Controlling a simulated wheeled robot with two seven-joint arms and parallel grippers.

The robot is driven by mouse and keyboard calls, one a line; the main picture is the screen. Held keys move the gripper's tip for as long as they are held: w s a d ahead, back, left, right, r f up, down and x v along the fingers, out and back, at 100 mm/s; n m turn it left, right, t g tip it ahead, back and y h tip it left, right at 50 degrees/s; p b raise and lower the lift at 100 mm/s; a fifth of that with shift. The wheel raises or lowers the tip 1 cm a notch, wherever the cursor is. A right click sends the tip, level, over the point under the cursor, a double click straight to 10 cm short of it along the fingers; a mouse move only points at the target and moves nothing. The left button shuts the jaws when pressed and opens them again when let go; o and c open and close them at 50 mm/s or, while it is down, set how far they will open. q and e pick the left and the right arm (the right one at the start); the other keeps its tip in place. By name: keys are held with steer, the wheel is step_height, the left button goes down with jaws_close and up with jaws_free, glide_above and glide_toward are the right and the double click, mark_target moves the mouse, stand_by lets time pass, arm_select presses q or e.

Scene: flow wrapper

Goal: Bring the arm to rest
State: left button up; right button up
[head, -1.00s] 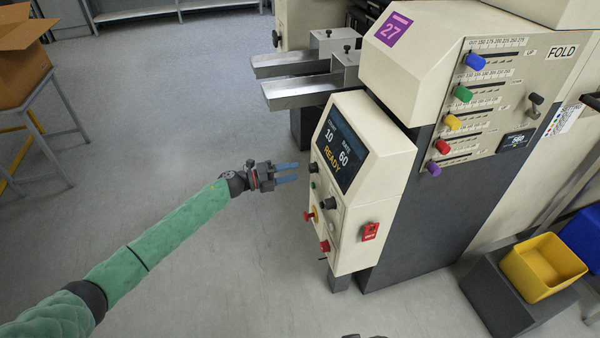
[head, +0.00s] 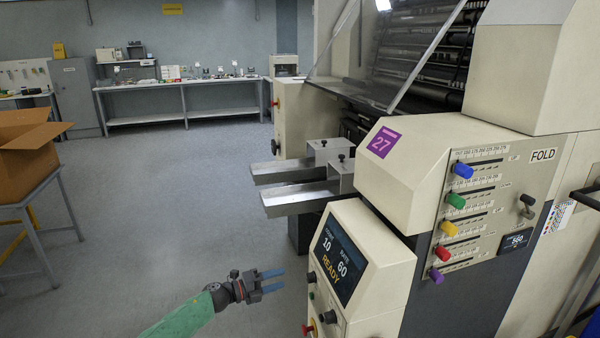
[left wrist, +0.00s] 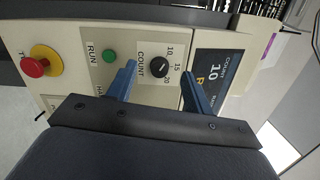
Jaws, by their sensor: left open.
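My left gripper (head: 262,283) is at the lower middle of the head view, its blue fingers apart and empty, to the left of the machine's control panel (head: 345,258) with clear space between them. In the left wrist view the open fingers (left wrist: 158,85) point at the panel face. Beyond them show the COUNT knob (left wrist: 159,67), the green RUN button (left wrist: 109,56) and a red stop button on a yellow base (left wrist: 38,66). The display (head: 338,258) reads 10, 60 and READY. My right gripper is not in view.
The flow wrapper (head: 430,165) fills the right side, with metal chutes (head: 300,195) jutting left. A cardboard box (head: 25,160) sits on a grey stand at the left. A bench (head: 190,88) stands at the back. The floor between is clear.

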arm_select(q)
steer(key=w+a+r+n+t+y, duration=0.2)
steer(key=w+a+n+t+y, duration=0.15)
steer(key=w+n+t, duration=0.2)
steer(key=w+a+r+n+t+y, duration=0.1)
steer(key=a+r+n+t+y, duration=0.35)
steer(key=r+n+y, duration=0.75)
steer(key=s+d+f+n+g+p, duration=0.1)
steer(key=s+f+n+g, duration=0.3)
steer(key=s, duration=1.5)
steer(key=s+d+f+n+g+p, duration=0.1)
steer(key=s+f+n+g, duration=0.3)
steer(key=s+f, duration=0.6)
steer(key=s+d+f+n+g+p, duration=0.1)
steer(key=s+f+n+g, duration=0.4)
steer(key=s, duration=2.5)
step_height(320, 180, down, 3)
steer(key=shift+s+r+g+h+p, duration=0.2)
steer(key=shift+g+h+p, duration=0.3)
steer(key=shift+g, duration=0.7)
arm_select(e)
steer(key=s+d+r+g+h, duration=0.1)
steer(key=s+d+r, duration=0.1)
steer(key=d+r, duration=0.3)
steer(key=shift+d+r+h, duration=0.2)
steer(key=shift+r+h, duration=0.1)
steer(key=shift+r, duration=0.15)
arm_select(q)
steer(key=shift+s+f, duration=0.1)
